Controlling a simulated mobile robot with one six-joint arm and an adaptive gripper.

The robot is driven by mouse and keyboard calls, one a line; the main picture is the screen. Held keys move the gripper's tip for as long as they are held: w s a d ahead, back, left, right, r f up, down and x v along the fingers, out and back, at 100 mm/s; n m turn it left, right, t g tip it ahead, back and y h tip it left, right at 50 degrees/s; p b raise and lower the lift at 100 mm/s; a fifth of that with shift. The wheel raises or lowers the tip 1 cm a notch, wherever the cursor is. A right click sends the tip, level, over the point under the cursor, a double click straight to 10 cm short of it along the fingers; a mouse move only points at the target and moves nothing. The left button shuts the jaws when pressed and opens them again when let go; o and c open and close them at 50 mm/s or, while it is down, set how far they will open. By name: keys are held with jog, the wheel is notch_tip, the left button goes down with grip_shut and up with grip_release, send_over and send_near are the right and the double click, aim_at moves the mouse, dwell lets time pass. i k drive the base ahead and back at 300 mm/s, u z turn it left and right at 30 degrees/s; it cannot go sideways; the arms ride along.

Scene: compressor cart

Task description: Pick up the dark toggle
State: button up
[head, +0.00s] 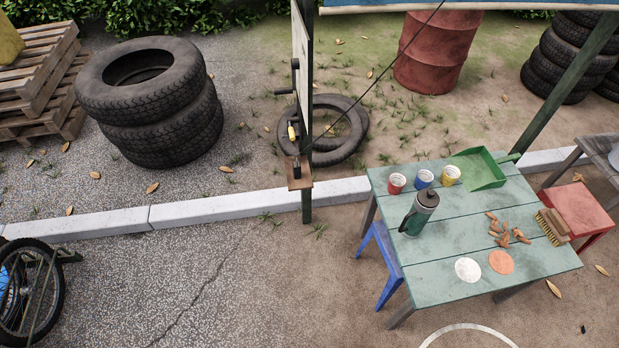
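I cannot make out for sure which thing is the dark toggle. A small dark piece (583,329) lies on the ground at the lower right, too small to identify. Another small dark object (297,167) stands on a little brown shelf (299,184) on the upright post. Several reddish-brown pieces (503,236) lie in a loose pile on the green table (450,246). My gripper is not in view.
On the table are red, blue and yellow cans (424,177), a dark green flask (420,214), a green dustpan (479,169), a brush (552,226) and two round discs (468,269). Stacked tyres (160,125) stand behind the kerb (200,209). The paved lower middle is clear.

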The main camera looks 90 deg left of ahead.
aim_at(297, 166)
jog(key=z, duration=0.25)
jog(key=k, duration=2.5)
jog(key=u, duration=1.95)
